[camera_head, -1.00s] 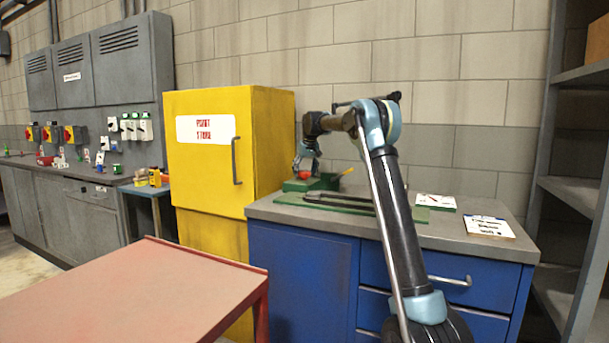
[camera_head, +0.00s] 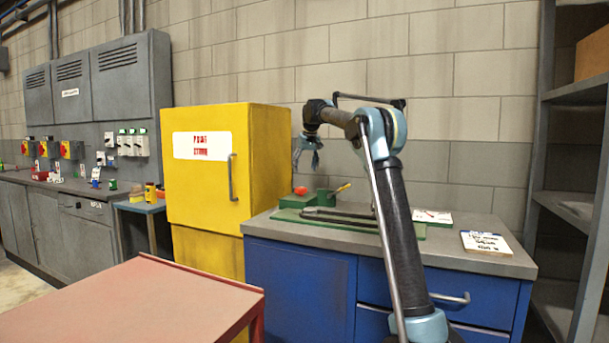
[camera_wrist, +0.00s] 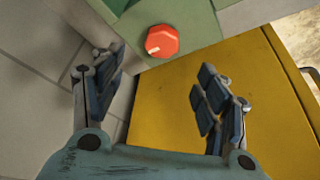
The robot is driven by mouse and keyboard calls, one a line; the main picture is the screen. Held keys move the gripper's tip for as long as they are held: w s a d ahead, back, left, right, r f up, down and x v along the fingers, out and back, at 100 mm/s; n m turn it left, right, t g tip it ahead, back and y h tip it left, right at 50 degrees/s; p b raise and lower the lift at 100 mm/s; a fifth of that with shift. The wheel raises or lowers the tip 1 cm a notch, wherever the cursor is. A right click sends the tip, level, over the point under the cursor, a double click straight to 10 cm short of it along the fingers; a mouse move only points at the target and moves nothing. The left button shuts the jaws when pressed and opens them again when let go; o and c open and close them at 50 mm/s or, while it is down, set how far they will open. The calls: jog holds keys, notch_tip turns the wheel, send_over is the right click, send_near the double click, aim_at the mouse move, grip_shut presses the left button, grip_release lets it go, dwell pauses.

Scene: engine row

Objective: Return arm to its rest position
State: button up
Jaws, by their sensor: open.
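My gripper (camera_head: 308,150) is open and empty, raised above the left back corner of the blue cabinet's worktop. It points downward at the end of my bent arm. In the wrist view its two fingers (camera_wrist: 160,95) stand wide apart with nothing between them. A red knob (camera_wrist: 162,41) on a green block shows beyond the fingertips. In the head view the red knob (camera_head: 300,190) sits on the worktop below my gripper, with clear air between them.
The yellow cabinet (camera_head: 210,215) stands close left of my gripper. The blue cabinet (camera_head: 300,290) carries a green tray (camera_head: 285,216) with dark bars and two white cards. A red table (camera_head: 130,305) is at front left. Grey shelves (camera_head: 570,205) stand right. The wall is behind.

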dwell(0.3)
jog(key=s+d+f+m, duration=0.1)
jog(key=s+d+f, duration=0.1)
jog(key=s+d, duration=0.65)
jog(key=s+d+f+m+h, duration=0.15)
jog(key=s+d, duration=0.35)
jog(key=s, duration=0.7)
jog(key=s+d+f+y, duration=0.1)
jog(key=s+d+f, duration=0.1)
jog(key=s+d, duration=0.65)
jog(key=s+d+f+m+g, duration=0.1)
jog(key=s+d+f, duration=0.2)
jog(key=s+f, duration=1.1)
jog(key=s+d+f+m+h, duration=0.1)
jog(key=s+d+f, duration=0.3)
jog(key=s+f, duration=1.1)
jog(key=s, duration=0.5)
jog(key=shift+s+g, duration=0.25)
jog(key=shift+g, duration=0.15)
jog(key=shift+d, duration=0.1)
jog(key=shift+w+f, duration=0.15)
jog(key=shift+w, duration=0.35)
